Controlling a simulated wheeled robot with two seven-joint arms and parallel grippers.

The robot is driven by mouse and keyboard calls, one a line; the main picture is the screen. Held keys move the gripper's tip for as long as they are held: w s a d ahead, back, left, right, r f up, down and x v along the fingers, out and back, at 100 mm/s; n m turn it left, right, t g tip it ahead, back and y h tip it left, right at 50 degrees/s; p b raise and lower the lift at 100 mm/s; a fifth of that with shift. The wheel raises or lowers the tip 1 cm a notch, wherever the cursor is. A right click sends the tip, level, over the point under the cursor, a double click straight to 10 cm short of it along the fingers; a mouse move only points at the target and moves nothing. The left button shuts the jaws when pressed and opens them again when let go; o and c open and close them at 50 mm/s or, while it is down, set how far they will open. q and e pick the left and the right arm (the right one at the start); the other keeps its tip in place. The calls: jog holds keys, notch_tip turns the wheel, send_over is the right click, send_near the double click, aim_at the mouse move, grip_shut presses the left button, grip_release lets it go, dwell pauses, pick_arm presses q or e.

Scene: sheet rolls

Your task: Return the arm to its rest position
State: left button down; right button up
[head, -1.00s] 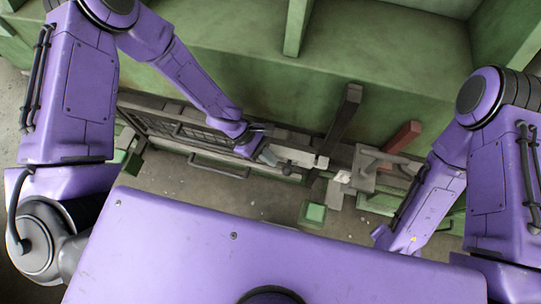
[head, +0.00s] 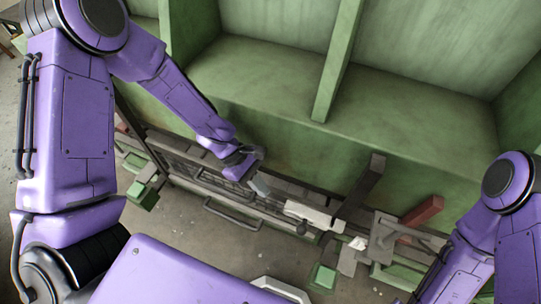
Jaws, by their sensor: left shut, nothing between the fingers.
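My left arm comes in from the left in the head view. Its gripper (head: 252,170) is shut and empty, above the dark grated machine frame (head: 195,178) along the front of the green cabinet. A small grey block-like part and a white part (head: 308,212) lie just right of and below the gripper, apart from it as far as I can tell. My right arm is at the right edge, and its gripper is out of the picture.
The green cabinet (head: 300,140) with upright dividers fills the back. A dark post (head: 365,182) and a reddish bar (head: 421,211) stick up at the right of the machine. Small green blocks (head: 323,277) stand low in front. Grey floor (head: 200,230) shows between the machine and my body.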

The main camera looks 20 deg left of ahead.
pick_arm(q)
jog(key=s+a+f+m+t+y+b, duration=0.2)
jog(key=s+a+f+m+y+b, duration=0.1)
jog(key=s+a+f, duration=0.4)
jog(key=s+a+f+m+t+y+b, duration=0.3)
jog(key=s+a+f+m+y, duration=0.2)
jog(key=f, duration=0.8)
jog(key=s+a+y, duration=0.2)
jog(key=s+y, duration=0.1)
jog(key=shift+s+a+m, duration=0.25)
jog(key=shift+m, duration=0.15)
